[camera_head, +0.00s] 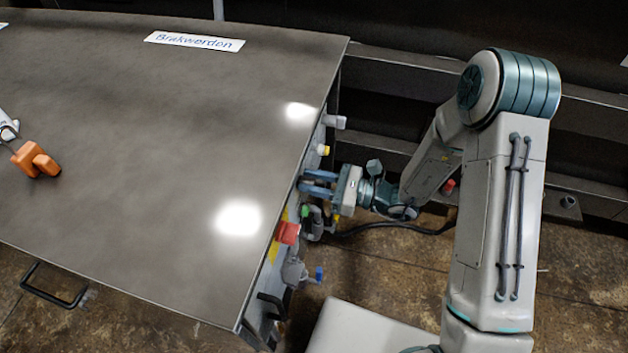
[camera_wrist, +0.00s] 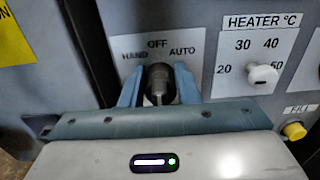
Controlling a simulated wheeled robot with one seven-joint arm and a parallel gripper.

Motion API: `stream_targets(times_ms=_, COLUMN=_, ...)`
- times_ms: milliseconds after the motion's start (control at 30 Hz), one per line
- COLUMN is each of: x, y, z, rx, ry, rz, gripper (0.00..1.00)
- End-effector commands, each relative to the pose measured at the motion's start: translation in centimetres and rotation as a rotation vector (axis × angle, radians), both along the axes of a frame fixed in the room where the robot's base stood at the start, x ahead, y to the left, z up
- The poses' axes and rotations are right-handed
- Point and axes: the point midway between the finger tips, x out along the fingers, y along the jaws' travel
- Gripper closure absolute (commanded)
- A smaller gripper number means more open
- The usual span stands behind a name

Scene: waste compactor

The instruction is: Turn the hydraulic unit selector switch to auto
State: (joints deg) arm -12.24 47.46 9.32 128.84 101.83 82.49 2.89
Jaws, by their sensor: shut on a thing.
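The selector switch (camera_wrist: 158,74) is a dark knob on a grey panel in the wrist view. Its white label (camera_wrist: 160,47) reads HAND at left, OFF at the top and AUTO at right. The knob looks roughly upright, towards OFF, though its pointer is partly hidden. My gripper (camera_wrist: 158,88) is shut on the knob, with one blue-grey finger on each side of it. In the head view, my gripper (camera_head: 318,182) reaches from the right to the panel on the cabinet's side; the knob is hidden there.
A heater dial (camera_wrist: 262,75) and a yellow button (camera_wrist: 294,131) sit to the right of the switch. In the head view, a red button (camera_head: 288,232) and a blue-tipped part (camera_head: 319,273) stick out nearby. An orange object (camera_head: 35,160) lies on the cabinet top (camera_head: 150,130).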

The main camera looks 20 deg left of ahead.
Motion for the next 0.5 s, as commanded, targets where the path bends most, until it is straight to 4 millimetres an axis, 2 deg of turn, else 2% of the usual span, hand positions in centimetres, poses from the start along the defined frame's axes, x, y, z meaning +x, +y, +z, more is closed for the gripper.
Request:
stream_targets(times_ms=267, x=0.17, y=-0.05, z=0.31, rx=-0.01, ry=0.1, rz=-0.001, gripper=0.94)
stream_targets(times_ms=500, x=0.36, y=-0.04, z=0.41, rx=-0.032, ry=0.288, rz=-0.003, gripper=0.94)
